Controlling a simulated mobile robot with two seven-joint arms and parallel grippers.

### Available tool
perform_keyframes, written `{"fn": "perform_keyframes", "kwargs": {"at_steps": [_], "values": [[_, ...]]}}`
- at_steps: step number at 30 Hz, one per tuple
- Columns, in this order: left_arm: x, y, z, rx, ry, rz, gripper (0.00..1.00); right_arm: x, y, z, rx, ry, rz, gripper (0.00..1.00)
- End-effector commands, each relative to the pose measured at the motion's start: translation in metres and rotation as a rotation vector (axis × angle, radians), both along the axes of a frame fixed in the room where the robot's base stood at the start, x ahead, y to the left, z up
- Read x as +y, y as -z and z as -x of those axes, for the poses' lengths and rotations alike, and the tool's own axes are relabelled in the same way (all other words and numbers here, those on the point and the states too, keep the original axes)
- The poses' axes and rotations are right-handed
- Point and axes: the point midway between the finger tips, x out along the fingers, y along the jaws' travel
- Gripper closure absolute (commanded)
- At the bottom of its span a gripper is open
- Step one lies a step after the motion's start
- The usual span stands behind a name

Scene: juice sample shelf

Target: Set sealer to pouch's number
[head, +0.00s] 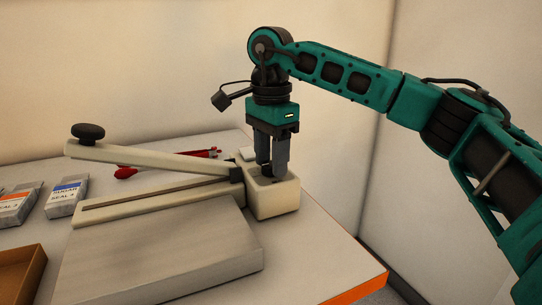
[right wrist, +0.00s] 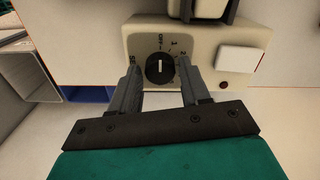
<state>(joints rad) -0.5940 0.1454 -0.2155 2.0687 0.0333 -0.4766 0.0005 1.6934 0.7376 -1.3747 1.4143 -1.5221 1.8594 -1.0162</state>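The cream sealer (head: 150,200) stands on the table with its long arm (head: 150,158) raised and a black handle knob at the arm's end. Its dial (right wrist: 160,68) is a round black knob whose white mark points up at OFF; small numbers run round it to the right. My right gripper (head: 272,170) points down at the sealer's end box (head: 280,200). Its fingers (right wrist: 161,72) stand on both sides of the dial with narrow gaps. A blue-banded pouch (head: 66,198) reads "SUGAR SEAL 3". An orange-banded pouch (head: 16,207) lies beside it, its number hard to read. My left gripper is out of view.
A brown tray (head: 22,272) is at the lower left. A red tool (head: 126,172) lies behind the sealer. A white button (right wrist: 240,58) is right of the dial. The table's orange edge (head: 360,288) is at the front right, with walls behind.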

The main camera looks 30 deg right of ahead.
Motion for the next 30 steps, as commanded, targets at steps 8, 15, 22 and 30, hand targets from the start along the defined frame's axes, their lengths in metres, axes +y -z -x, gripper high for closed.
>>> {"fn": "perform_keyframes", "kwargs": {"at_steps": [8,15,22,30], "values": [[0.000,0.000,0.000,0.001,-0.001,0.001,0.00,0.000,0.000,0.000,0.000,0.000,0.000,0.81],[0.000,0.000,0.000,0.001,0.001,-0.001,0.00,0.000,0.000,0.000,0.000,0.001,0.000,0.95],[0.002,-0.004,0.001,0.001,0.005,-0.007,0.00,0.000,-0.001,0.000,0.002,0.046,0.000,0.95],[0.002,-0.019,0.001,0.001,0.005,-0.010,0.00,0.000,-0.003,0.000,0.002,0.217,-0.001,0.95]]}}
